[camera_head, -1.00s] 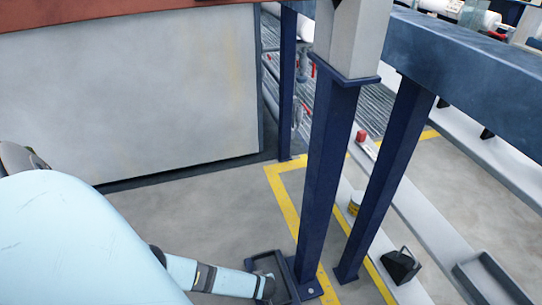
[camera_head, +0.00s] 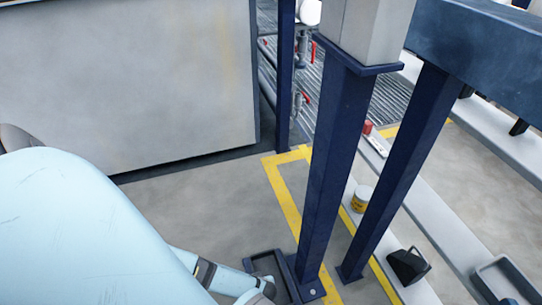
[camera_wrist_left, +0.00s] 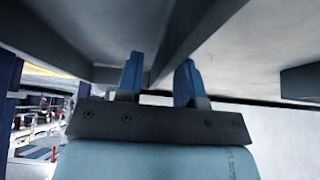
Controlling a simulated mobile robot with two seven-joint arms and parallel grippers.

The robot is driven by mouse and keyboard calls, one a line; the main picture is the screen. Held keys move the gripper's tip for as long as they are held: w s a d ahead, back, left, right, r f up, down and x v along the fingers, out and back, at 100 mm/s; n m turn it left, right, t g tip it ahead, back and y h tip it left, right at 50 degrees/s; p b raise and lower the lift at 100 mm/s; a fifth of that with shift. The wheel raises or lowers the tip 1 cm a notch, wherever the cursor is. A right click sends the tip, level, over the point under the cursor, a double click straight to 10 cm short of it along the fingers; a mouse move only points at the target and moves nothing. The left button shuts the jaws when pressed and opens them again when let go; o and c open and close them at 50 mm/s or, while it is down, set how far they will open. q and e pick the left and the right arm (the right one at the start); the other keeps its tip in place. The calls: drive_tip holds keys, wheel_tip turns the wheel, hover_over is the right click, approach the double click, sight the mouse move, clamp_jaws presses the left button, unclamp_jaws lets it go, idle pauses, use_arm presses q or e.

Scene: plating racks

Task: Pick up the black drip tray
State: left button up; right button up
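The black drip tray (camera_head: 253,263) is a shallow dark tray low down beside the foot of a dark blue post in the head view. The fingers are too small there to read. In the left wrist view my left gripper (camera_wrist_left: 160,80) has its two blue fingers apart. A dark grey edge runs between or just beyond them; I cannot tell whether they touch it. My right gripper is not in view.
Two dark blue posts (camera_head: 335,165) (camera_head: 400,170) stand right of the tray. A yellow-labelled tub (camera_head: 361,198), a black angular object (camera_head: 407,266) and a grey tray (camera_head: 505,275) are further right. A large grey panel (camera_head: 130,85) stands behind. Concrete floor between is clear.

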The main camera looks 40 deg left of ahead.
use_arm(q)
drive_tip(key=shift+c, duration=0.4)
drive_tip(key=c, duration=0.4)
clamp_jaws()
